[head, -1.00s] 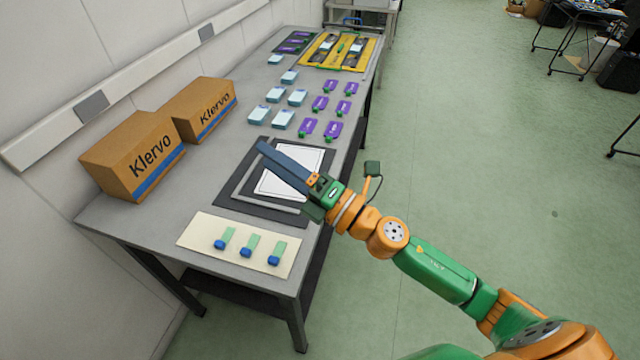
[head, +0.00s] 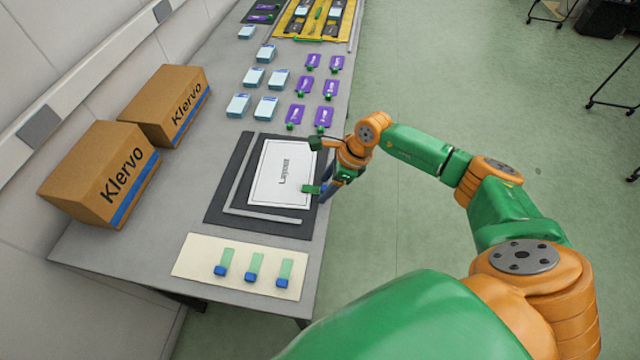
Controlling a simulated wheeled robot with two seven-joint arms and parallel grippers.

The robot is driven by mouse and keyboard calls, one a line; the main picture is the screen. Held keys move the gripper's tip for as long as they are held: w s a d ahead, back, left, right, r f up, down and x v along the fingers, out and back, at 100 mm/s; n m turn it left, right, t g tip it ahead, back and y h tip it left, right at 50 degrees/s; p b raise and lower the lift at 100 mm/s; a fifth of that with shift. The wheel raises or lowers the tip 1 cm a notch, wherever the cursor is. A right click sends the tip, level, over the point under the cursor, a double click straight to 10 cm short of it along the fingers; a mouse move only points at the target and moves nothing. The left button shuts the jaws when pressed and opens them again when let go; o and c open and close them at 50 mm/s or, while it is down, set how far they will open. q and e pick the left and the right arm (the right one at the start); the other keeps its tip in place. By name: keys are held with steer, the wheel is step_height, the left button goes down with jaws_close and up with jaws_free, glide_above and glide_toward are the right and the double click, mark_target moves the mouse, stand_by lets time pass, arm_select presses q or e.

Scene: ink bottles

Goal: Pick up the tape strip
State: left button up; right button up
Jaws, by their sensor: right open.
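Three tape strips, light green with blue ends, lie side by side on a cream sheet (head: 195,262) at the near end of the table: the left strip (head: 227,257), the middle strip (head: 255,262) and the right strip (head: 285,268). My left gripper is out of view.
The white sheet lies on a dark board (head: 222,195) with a grey L-shaped edge. Two Klervo cartons (head: 85,180) (head: 160,95) stand along the wall. Pale blue boxes (head: 238,105) and purple cards (head: 295,114) stand farther back. A yellow tray (head: 290,18) is at the far end.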

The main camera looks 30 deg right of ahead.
steer(key=shift+w+f, duration=0.25)
steer(key=shift+w, duration=0.1)
steer(key=shift+s+r, duration=0.2)
steer(key=shift+s, duration=0.1)
steer(key=c, duration=0.9)
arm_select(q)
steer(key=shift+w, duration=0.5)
arm_select(e)
steer(key=shift+w, duration=0.1)
steer(key=shift+c, duration=0.2)
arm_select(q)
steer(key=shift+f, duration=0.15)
